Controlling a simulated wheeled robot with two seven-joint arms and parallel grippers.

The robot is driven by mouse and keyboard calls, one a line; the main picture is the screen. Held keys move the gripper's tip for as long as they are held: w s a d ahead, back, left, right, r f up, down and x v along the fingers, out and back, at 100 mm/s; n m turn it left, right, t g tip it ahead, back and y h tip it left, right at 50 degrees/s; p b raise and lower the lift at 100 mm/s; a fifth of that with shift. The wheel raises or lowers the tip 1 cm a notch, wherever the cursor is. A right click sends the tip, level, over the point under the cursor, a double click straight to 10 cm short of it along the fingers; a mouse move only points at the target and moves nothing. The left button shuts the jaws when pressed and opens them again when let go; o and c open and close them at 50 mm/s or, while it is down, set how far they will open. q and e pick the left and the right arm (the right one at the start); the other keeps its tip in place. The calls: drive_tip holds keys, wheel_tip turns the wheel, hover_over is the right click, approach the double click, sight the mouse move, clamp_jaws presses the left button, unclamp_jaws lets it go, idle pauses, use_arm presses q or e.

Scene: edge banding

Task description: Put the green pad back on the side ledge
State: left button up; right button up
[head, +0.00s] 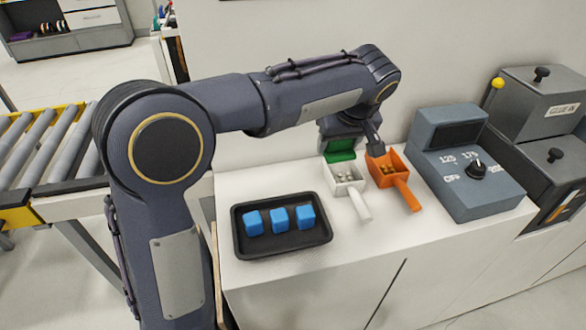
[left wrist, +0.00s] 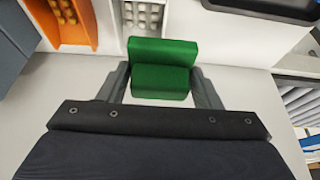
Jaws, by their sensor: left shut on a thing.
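The green pad (head: 340,150) is at the back of the white counter, behind the white scoop, partly covered by my left gripper (head: 348,138). In the left wrist view the pad (left wrist: 163,66) sits between the two fingers of my left gripper (left wrist: 161,88), which is shut on it. The pad shows two green faces there. I cannot tell whether it touches the counter. No separate side ledge can be clearly picked out. My right gripper is not in view.
A white scoop (head: 346,180) and an orange scoop (head: 394,176) with small pieces stand close by. A black tray (head: 282,252) with blue cubes lies front left. A grey dial box (head: 474,185) stands right. A roller conveyor (head: 40,150) is at far left.

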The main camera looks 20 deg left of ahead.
use_arm(q)
drive_tip(key=s+a+f, duration=0.1)
drive_tip(key=a+f, duration=0.2)
drive_tip(key=a, duration=0.4)
hover_over(287, 178)
drive_tip(key=s+d, duration=0.1)
drive_tip(key=d, duration=0.1)
drive_tip(key=f, duration=0.3)
drive_tip(key=f+p, duration=0.1)
drive_tip(key=f, duration=0.1)
drive_tip(key=shift+a, duration=0.25)
drive_tip(key=f, duration=0.3)
drive_tip(key=shift+a+f, duration=0.15)
drive_tip(key=shift+a, duration=0.15)
drive_tip(key=shift+f, duration=0.2)
drive_tip(key=shift+f, duration=0.2)
drive_tip(key=o, duration=1)
drive_tip(key=shift+r, duration=0.1)
drive_tip(key=shift+o, duration=0.2)
drive_tip(key=shift+r, duration=0.1)
